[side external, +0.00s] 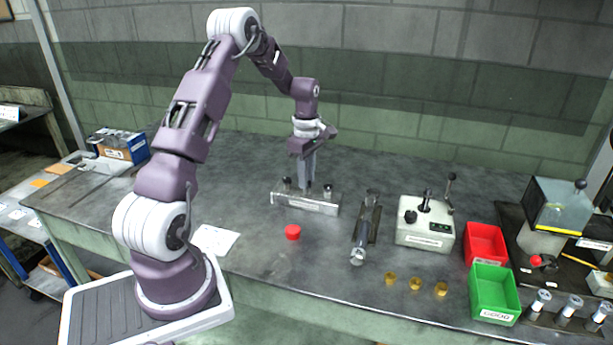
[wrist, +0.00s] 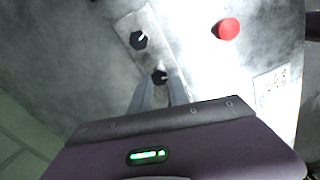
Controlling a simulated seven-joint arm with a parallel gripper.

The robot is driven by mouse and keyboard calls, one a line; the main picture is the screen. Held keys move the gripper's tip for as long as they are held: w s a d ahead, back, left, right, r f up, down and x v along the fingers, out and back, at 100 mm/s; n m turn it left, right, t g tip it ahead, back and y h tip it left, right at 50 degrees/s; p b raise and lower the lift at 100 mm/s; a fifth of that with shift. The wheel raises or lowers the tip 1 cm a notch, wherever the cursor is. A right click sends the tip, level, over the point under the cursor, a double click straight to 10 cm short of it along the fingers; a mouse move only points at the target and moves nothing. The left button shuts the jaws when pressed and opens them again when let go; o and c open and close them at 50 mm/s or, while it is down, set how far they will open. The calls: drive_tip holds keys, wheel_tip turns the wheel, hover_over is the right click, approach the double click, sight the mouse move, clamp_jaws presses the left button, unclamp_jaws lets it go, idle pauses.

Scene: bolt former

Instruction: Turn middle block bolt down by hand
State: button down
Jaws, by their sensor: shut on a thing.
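The long grey metal block (side external: 281,199) lies on the bench with a label on its front face. A dark-headed bolt (side external: 287,182) stands near its left end and another (side external: 328,188) near its right end. My gripper (side external: 307,189) points straight down over the block's middle, its fingers hiding the middle bolt in the side view. In the wrist view, my gripper (wrist: 160,83) has its fingers on either side of the middle bolt's black head (wrist: 160,76), shut on it. The block (wrist: 124,27) and one end bolt (wrist: 139,40) also show there. The other end bolt is hidden behind the gripper body.
A red round piece (side external: 293,232) and a paper (side external: 215,240) lie in front of the block. A clamp-like tool (side external: 366,225), a white control box (side external: 426,227), red bin (side external: 486,243), green bin (side external: 493,292) and several brass pieces (side external: 415,284) stand to the right.

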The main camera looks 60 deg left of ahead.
drive_tip(key=m, duration=0.7)
drive_tip(key=shift+w, duration=0.1)
drive_tip(key=m, duration=0.8)
drive_tip(key=shift+r, duration=0.1)
drive_tip(key=m, duration=0.4)
drive_tip(key=shift+w, duration=0.1)
drive_tip(key=m, duration=0.4)
drive_tip(key=shift+m, duration=0.3)
drive_tip(key=m, duration=0.3)
drive_tip(key=shift+m, duration=0.3)
drive_tip(key=shift+d+m, duration=0.1)
drive_tip(key=shift+m, duration=1.7)
